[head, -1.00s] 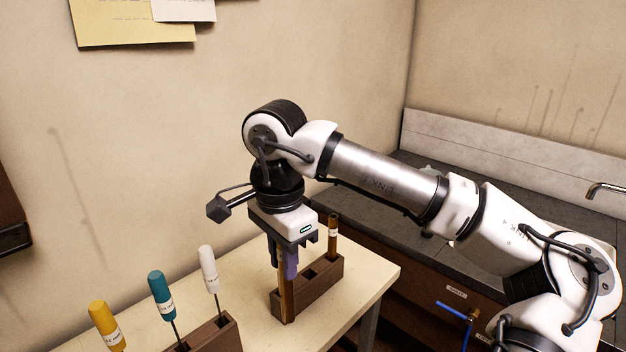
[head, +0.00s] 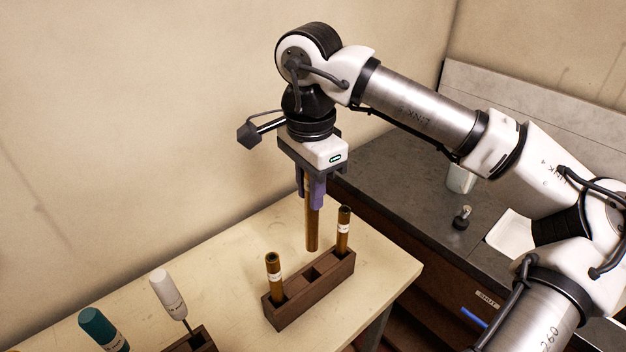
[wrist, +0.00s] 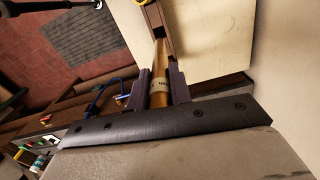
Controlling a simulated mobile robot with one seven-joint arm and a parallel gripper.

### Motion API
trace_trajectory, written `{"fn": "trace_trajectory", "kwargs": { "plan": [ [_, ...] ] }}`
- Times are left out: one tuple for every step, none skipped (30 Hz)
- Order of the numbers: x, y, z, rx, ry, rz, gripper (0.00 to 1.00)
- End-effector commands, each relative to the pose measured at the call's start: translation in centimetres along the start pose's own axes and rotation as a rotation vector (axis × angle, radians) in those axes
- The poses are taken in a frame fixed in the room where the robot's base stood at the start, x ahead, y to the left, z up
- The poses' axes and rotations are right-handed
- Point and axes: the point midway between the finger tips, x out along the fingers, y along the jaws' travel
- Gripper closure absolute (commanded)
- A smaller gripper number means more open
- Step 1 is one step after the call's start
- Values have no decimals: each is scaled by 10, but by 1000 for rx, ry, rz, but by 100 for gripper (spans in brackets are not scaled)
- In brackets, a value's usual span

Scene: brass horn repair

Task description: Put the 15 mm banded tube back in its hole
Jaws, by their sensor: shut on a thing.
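My gripper (head: 311,190) is shut on a brass tube (head: 312,230), which hangs upright with its lower end free. In the head view that end shows just above the dark brown wooden rack (head: 296,318); I cannot tell its exact height or depth. The rack holds two other brass tubes with white labels, a left one (head: 273,275) and a right one (head: 344,230). An empty square hole (head: 314,273) shows between them. The wrist view shows the held tube (wrist: 160,75) between the purple fingers, its label partly hidden, pointing toward the rack (wrist: 152,18). The label's size is not readable.
A second rack (head: 200,340) at the lower left holds a white-handled tool (head: 168,294) and a teal-handled tool (head: 103,331). The pale table (head: 225,270) is bare around the tube rack. A dark counter (head: 400,185) with a small cup (head: 461,178) lies behind at the right.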

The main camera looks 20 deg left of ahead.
Motion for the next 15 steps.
{"fn": "trace_trajectory", "kwargs": {
  "plan": [
    [0,0,0,0,0,0,100],
    [0,0,0,0,0,0,100],
    [0,0,0,0,0,0,100],
    [0,0,0,0,0,0,100],
    [0,0,0,0,0,0,100],
    [0,0,0,0,1,0,100],
    [0,0,0,-1,1,0,100],
    [1,0,1,-1,1,0,100],
    [1,0,1,-2,2,-1,100],
    [1,0,2,-2,3,-1,100],
    [2,0,2,-3,5,-1,100],
    [4,0,2,-2,4,-1,100],
    [6,0,2,-2,4,0,100],
    [8,0,2,-2,3,0,100],
    [12,0,2,-2,3,0,100]
  ]
}}
